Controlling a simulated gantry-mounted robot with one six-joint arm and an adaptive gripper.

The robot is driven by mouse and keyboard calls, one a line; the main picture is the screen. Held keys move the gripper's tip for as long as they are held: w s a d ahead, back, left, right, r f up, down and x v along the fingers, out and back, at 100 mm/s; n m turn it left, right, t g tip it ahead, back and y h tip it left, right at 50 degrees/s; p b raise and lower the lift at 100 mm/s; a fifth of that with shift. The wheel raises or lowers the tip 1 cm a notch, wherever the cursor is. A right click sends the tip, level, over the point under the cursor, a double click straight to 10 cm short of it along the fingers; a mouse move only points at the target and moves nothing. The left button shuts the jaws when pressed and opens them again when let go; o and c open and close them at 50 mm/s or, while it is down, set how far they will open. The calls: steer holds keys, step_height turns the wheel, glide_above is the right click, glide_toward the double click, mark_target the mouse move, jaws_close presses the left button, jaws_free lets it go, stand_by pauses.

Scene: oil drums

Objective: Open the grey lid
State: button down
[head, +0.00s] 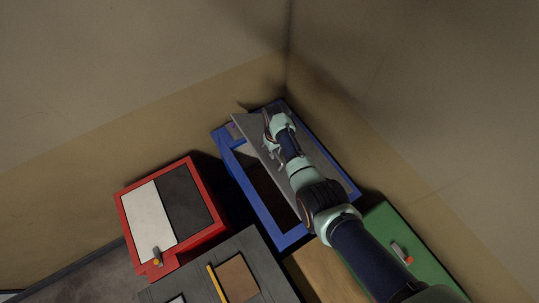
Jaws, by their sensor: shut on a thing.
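The grey lid (252,130) is on the blue box (291,239) in the corner. It stands raised at a tilt, and a dark opening shows beneath its left edge. My gripper (275,150) is at the lid's left edge, shut on the lid. The fingertips are small, and the exact grip point is hard to make out. My arm crosses the lid from the lower right and hides much of its right part.
A red box (211,230) with a white and dark top and an orange-tipped handle stands to the left. A grey panelled box (261,253) is in front. A green box (377,226) with an orange-tipped handle lies at the right. Walls meet close behind the blue box.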

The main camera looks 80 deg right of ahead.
steer(key=shift+s+d+f, duration=0.1)
steer(key=shift+s+d, duration=0.15)
steer(key=shift+s, duration=0.05)
steer(key=s+d+r, duration=0.1)
steer(key=d+r+p, duration=0.1)
steer(key=shift+s+r+p, duration=0.3)
steer(key=shift+s+r, duration=0.05)
steer(key=shift+s, duration=0.05)
steer(key=shift+s+d+r, duration=0.1)
steer(key=shift+s, duration=0.15)
steer(key=s+d+r, duration=0.1)
steer(key=s+d+r+p, duration=0.1)
steer(key=shift+s+r, duration=0.15)
steer(key=shift+r, duration=0.15)
steer(key=shift+d, duration=0.1)
